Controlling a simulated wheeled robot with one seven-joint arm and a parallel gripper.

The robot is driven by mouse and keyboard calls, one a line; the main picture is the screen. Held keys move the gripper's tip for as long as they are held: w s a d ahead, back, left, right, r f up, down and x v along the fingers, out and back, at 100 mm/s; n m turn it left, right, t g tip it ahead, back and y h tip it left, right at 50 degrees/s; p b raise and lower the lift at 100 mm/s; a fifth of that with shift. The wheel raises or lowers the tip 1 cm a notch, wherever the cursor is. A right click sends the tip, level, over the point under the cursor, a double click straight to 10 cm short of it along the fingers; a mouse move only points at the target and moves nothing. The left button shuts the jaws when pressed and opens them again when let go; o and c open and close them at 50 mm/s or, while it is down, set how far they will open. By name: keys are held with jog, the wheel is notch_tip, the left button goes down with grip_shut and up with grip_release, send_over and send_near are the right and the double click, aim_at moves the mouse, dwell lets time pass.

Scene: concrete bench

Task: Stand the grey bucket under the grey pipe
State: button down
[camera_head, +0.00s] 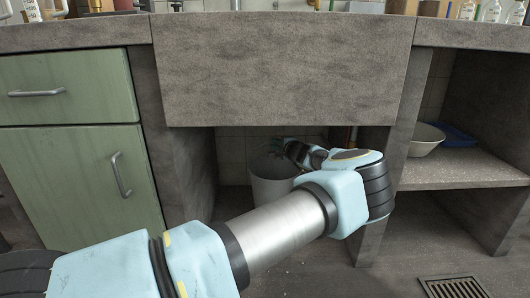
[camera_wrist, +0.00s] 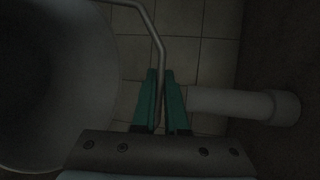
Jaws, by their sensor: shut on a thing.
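The grey bucket (camera_head: 268,190) is in the open bay under the bench, upright as far as it shows. My arm hides its lower right side, so I cannot tell whether it touches the floor. In the wrist view the bucket (camera_wrist: 50,90) fills the left side, and its thin wire handle (camera_wrist: 150,27) runs down between my fingers. My gripper (camera_wrist: 162,75) has its teal fingers shut on the handle. The grey pipe (camera_wrist: 235,103) is close to the right of the fingers, apart from the bucket. I cannot make out the pipe in the head view.
A thick concrete front panel (camera_head: 285,70) hangs low over the bay. Green cabinets (camera_head: 75,180) stand on the left, and a concrete upright (camera_head: 385,190) bounds the bay on the right. A shelf (camera_head: 455,168) holds a pale bowl (camera_head: 425,138) and a blue tray (camera_head: 458,136). A drain grate (camera_head: 453,288) lies in the floor.

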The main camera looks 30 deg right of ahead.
notch_tip(320, 180, down, 7)
jog(key=d+b, duration=0.2)
jog(key=b, duration=0.3)
jog(key=shift+w+r, duration=0.15)
jog(key=shift+w, duration=0.15)
jog(key=shift+d, duration=0.1)
jog(key=c, duration=1.4)
grip_release()
jog(key=shift+f+b, duration=0.3)
jog(key=o, duration=0.5)
jog(key=shift+c, duration=0.2)
jog(key=shift+r, duration=0.1)
